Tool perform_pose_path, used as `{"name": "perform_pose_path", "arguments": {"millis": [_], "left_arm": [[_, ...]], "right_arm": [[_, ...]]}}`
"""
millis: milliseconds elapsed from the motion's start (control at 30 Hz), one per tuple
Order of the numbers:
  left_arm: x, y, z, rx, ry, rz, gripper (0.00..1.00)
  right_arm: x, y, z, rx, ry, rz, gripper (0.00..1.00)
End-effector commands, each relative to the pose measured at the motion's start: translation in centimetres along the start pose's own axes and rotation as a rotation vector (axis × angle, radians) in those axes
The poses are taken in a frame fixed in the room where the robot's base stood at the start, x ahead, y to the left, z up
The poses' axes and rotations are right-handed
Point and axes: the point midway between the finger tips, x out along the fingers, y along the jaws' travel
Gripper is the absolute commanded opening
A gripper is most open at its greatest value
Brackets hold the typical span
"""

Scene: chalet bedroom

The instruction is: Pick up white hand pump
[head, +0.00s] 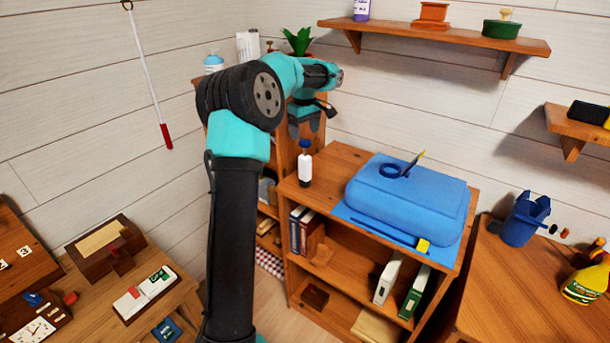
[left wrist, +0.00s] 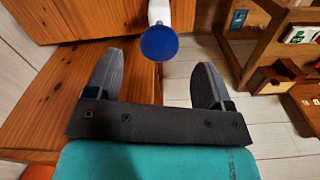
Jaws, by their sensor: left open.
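The white hand pump (head: 305,168) stands upright on the wooden cabinet's top near its back left corner, with a dark blue top. My left gripper (head: 304,127) is above it, pointing down, with a small gap between the fingers and the pump's top. In the left wrist view, the pump's round blue top (left wrist: 159,43) shows ahead of the open fingers of the left gripper (left wrist: 159,68), roughly centred between them. Nothing is held. Part of the pump's white body (left wrist: 158,11) is cut off by the frame edge. My right gripper is not in view.
A large blue case (head: 415,205) lies on a blue mat right of the pump, with a blue ring tool on it. A tall shelf (head: 284,150) stands close behind and left. A blue container (head: 524,220) and a yellow bottle (head: 586,280) stand on the right table.

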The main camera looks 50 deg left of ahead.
Motion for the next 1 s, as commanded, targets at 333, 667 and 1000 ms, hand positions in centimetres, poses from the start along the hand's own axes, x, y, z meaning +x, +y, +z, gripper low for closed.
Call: {"name": "perform_pose_path", "arguments": {"millis": [333,667,1000], "left_arm": [[0.5,0.0,0.0,0.000,0.000,0.000,0.75],[3.2,0.0,0.2,0.000,-0.001,-0.003,0.75],[5.7,0.1,0.2,-0.001,0.000,0.000,0.75]], "right_arm": [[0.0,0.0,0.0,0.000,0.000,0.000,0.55],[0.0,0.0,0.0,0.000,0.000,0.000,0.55],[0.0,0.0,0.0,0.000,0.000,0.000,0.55]]}}
